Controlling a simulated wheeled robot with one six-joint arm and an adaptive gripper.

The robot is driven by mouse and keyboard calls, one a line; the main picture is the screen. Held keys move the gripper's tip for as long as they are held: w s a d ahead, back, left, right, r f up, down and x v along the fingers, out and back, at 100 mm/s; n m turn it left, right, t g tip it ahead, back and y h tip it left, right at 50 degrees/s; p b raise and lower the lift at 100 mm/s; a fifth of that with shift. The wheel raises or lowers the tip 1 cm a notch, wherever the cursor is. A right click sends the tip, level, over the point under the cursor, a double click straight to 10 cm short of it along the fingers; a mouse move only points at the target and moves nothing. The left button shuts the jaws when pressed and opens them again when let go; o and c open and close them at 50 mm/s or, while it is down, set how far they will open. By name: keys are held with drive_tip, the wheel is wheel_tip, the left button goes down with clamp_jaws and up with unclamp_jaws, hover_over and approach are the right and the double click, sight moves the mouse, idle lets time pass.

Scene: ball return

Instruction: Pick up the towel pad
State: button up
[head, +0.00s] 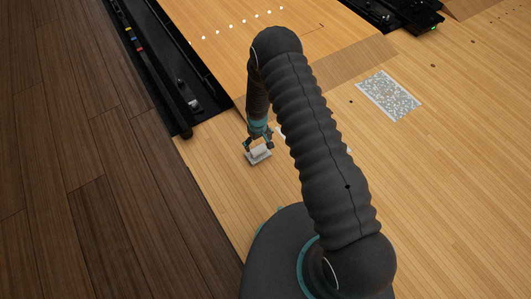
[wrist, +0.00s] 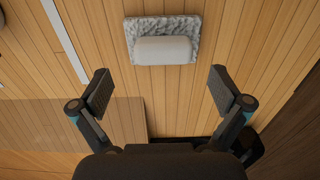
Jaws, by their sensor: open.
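The towel pad (wrist: 162,50) is a rounded white block on a flat, speckled grey base, lying on the light wooden floor. It is at the top centre of the wrist view. In the head view it is small and pale (head: 260,156), just below my gripper (head: 258,143). My gripper is open and empty. In the wrist view its two fingers (wrist: 160,84) are spread wide, and the pad lies beyond the fingertips, roughly centred between them. I see no contact. My arm hides part of the floor to the right of the pad in the head view.
A speckled pale mat (head: 388,96) lies on the light floor at the right. A dark gutter (head: 172,75) runs along the left of the lane, with dark planks (head: 70,150) beyond. Black equipment (head: 400,14) stands at the top right. The light floor right of my arm is mostly clear.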

sight(258, 148)
drive_tip(key=shift+a+f, duration=0.15)
drive_tip(key=shift+f, duration=2.45)
drive_tip(key=shift+c, duration=0.3)
drive_tip(key=c, duration=1.1)
